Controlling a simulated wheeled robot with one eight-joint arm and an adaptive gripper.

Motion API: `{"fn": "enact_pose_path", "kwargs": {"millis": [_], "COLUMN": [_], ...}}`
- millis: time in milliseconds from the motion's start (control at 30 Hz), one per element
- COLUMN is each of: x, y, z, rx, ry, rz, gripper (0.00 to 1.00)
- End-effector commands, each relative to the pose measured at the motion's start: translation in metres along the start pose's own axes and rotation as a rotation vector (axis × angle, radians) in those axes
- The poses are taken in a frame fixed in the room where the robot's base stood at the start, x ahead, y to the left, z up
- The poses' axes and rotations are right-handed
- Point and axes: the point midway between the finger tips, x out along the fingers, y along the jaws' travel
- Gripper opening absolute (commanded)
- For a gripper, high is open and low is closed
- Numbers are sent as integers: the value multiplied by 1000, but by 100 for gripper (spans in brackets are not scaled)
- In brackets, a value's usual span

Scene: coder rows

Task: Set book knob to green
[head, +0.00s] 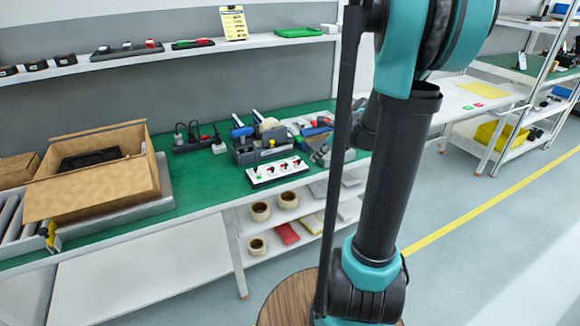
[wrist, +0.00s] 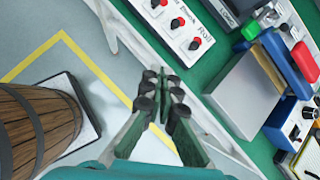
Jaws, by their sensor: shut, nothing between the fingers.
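A white knob panel (head: 277,172) lies near the front edge of the green bench, with several dark knobs and small red and green marks. In the wrist view part of this panel (wrist: 198,22) shows at the top, with red-and-black knobs in a row. One label seems to read "Roll"; the others are too small to read surely, so I cannot tell which knob is the book one. My gripper (wrist: 163,92) is shut and empty, its dark-tipped fingers over the bench edge, apart from the panel and below it in the picture.
An open cardboard box (head: 95,175) stands at the left of the bench. A blue-handled tape device (head: 258,140) and a power strip (head: 200,142) sit behind the panel. A wooden barrel-like thing (wrist: 35,125) stands on the floor at the left of the wrist view.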

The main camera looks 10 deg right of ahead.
Motion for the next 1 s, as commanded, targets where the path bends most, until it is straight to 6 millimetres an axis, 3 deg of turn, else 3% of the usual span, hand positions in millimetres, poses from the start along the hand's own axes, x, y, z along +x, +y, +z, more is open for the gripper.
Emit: {"fn": "enact_pose_path", "kwargs": {"millis": [200,667,1000], "x": [0,3,48], "y": [-20,-21,-21], "z": [3,4,6], "rx": [168,183,180], "ry": [-37,-41,-41], "rz": [2,4,5], "gripper": [0,0,0]}}
